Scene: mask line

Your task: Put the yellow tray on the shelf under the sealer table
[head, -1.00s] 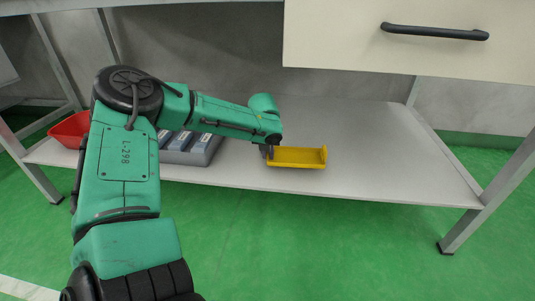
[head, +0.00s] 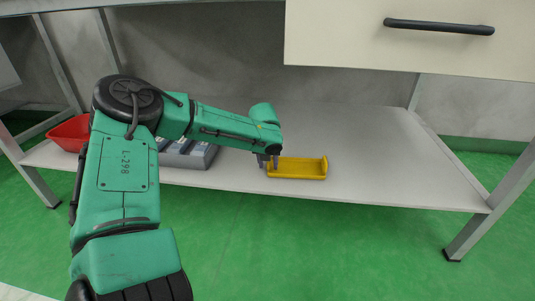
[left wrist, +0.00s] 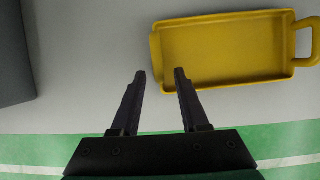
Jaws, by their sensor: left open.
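The yellow tray (head: 299,169) lies flat on the grey shelf (head: 385,150) under the table, close to the shelf's front edge. My left gripper (head: 268,163) is at the tray's left end in the head view. In the left wrist view the tray (left wrist: 225,50) is at the upper right, with its loop handle at the far right. My right gripper is not in view.
A grey bin (head: 196,158) with blue-grey items stands on the shelf left of the tray, partly behind my arm. A red bin (head: 70,133) is at the far left. A drawer (head: 410,50) hangs above. The shelf right of the tray is clear.

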